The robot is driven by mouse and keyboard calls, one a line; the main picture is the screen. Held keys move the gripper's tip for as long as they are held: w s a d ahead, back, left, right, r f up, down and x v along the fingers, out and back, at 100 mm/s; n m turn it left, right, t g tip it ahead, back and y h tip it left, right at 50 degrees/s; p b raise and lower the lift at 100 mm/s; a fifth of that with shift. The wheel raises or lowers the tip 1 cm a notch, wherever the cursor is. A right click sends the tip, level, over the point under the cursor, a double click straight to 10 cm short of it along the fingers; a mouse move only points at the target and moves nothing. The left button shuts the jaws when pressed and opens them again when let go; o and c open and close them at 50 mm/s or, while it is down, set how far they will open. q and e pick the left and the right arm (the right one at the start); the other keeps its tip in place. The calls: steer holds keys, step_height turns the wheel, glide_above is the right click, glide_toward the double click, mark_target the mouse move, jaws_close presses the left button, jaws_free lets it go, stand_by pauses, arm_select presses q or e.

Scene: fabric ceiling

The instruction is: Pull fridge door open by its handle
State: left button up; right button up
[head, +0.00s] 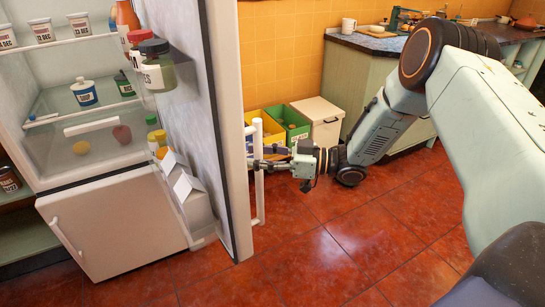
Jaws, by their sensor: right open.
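The fridge door (228,120) stands open, with its pale edge toward me and its shelved inner side facing left. Its white vertical bar handle (259,200) is on the right, outer side of the door. My right gripper (262,164) reaches in from the right at the handle's middle height. Its fingers are open and overlap the bar in the picture; I cannot tell whether they touch it. The fridge interior (85,110) shows at left with tubs, jars and fruit on its shelves. My left gripper is out of view.
A closed lower white door (125,225) sits under the fridge compartment. Yellow (265,125), green (290,125) and white bins (318,120) stand by the tiled wall behind the handle. A counter (375,45) is at the back right. The red tiled floor (300,260) in front is clear.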

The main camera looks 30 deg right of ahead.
steer(key=v, duration=1.1)
steer(key=shift+d, duration=0.2)
steer(key=shift+s, duration=0.2)
steer(key=w+f+m+t+h, duration=0.4)
steer(key=f+m+h, duration=0.2)
steer(key=m+h, duration=0.15)
steer(key=s+a+f+m+g+h, duration=0.5)
steer(key=s+f, duration=0.3)
steer(key=f, duration=0.3)
steer(key=s+a+f+g, duration=0.1)
steer(key=s+f+g, duration=0.1)
steer(key=s, duration=0.7)
steer(key=s+a+f+g+h, duration=0.1)
steer(key=s+a+f+g, duration=0.1)
steer(key=s, duration=0.8)
steer(key=s+a+f+g+h, duration=0.1)
steer(key=s+a+f+g, duration=0.1)
steer(key=s+g, duration=0.3)
steer(key=s+f+n, duration=0.1)
steer(key=s, duration=0.3)
steer(key=shift+s+a+f+b, duration=0.2)
steer(key=shift+s+f+b, duration=0.1)
steer(key=shift+s+f, duration=0.1)
